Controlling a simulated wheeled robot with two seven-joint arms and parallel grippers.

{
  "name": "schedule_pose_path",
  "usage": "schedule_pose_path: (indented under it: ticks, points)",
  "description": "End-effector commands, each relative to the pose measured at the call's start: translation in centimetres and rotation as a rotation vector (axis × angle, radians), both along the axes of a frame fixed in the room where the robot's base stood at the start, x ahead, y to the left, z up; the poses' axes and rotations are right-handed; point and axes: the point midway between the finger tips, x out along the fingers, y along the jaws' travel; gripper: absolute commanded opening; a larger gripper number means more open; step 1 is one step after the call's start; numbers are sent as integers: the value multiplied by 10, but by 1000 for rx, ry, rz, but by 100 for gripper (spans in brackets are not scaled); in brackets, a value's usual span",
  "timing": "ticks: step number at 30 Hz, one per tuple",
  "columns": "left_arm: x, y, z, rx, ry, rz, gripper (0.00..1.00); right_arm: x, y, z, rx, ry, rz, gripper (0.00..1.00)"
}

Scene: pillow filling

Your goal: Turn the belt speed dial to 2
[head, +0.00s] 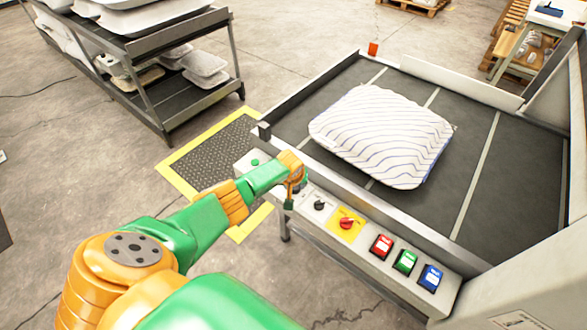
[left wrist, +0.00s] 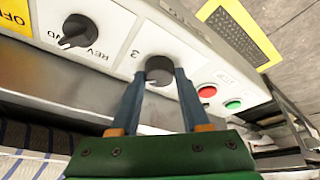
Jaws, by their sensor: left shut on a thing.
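The dark grey dial (left wrist: 159,68) shows in the left wrist view on the pale control panel (left wrist: 125,50), with a printed 3 beside it. My left gripper (left wrist: 161,82) is shut on this dial, one blue-grey finger on each side. Where the dial points cannot be read. In the head view my left gripper (head: 292,198) is at the panel's left part, and it and my arm hide the dial. My right gripper is not in view.
A black FWD/REV selector (left wrist: 78,30) and red (left wrist: 207,91) and green (left wrist: 233,104) buttons flank the dial. A red knob (head: 347,223) on a yellow plate and several coloured buttons (head: 405,261) sit further right. A striped pillow (head: 380,130) lies on the dark belt (head: 480,190).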

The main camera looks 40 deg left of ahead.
Motion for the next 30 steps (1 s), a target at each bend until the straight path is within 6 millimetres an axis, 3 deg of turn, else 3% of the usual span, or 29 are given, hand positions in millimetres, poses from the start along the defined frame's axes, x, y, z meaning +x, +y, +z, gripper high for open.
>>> schedule_pose_path:
  ticks: [11, 28, 29, 30]
  points:
    - [2, -1, 1, -2, -4, 148, 0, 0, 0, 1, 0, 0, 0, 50]
    - [2, 0, 1, 0, -6, 173, 0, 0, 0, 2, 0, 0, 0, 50]
    - [2, 0, 1, 0, -6, 173, 54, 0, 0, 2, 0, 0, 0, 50]
    - [2, 0, 1, 0, -5, 172, 65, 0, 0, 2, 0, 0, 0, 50]
